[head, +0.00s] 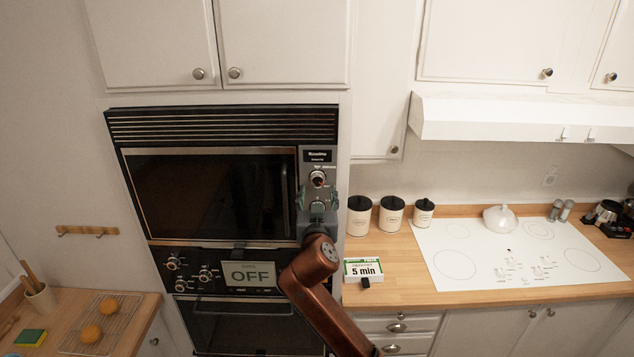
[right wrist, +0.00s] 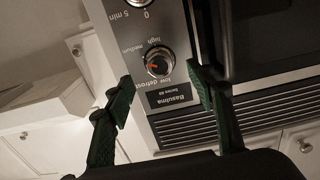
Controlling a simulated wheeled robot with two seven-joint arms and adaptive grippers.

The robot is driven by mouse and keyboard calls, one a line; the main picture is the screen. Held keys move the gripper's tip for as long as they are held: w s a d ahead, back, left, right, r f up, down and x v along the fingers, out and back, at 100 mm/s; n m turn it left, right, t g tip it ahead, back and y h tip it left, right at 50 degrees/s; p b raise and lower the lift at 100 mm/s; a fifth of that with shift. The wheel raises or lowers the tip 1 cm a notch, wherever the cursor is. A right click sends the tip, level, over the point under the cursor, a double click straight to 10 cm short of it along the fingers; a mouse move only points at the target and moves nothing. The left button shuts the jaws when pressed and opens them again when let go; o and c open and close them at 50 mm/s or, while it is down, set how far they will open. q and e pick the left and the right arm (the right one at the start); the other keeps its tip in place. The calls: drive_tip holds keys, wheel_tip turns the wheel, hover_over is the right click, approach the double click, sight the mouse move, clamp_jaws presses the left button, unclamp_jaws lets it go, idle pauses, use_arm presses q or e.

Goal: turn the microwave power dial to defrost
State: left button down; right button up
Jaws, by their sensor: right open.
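The microwave (head: 215,195) is built into the wall above the oven. Its power dial (head: 318,179) is a round knob high on the right control panel; it also shows in the right wrist view (right wrist: 159,62), upside down, with a red mark pointing left. The words high, medium, low and defrost stand around it. My right gripper (head: 319,193) is open and empty in front of the panel. In the right wrist view its green fingers stand either side of the dial, with no clear contact. My left gripper is not in view.
A second dial (right wrist: 137,3), marked 0 and 5 min, is below the power dial and partly behind my gripper in the head view. An OFF sign (head: 252,274) is on the oven panel.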

sight(318, 182)
drive_tip(key=w+p, duration=0.1)
drive_tip(key=w, duration=0.3)
drive_tip(key=shift+w+r, duration=0.1)
drive_tip(key=shift+w, duration=0.9)
drive_tip(key=c, duration=1.1)
drive_tip(key=shift+c, duration=0.2)
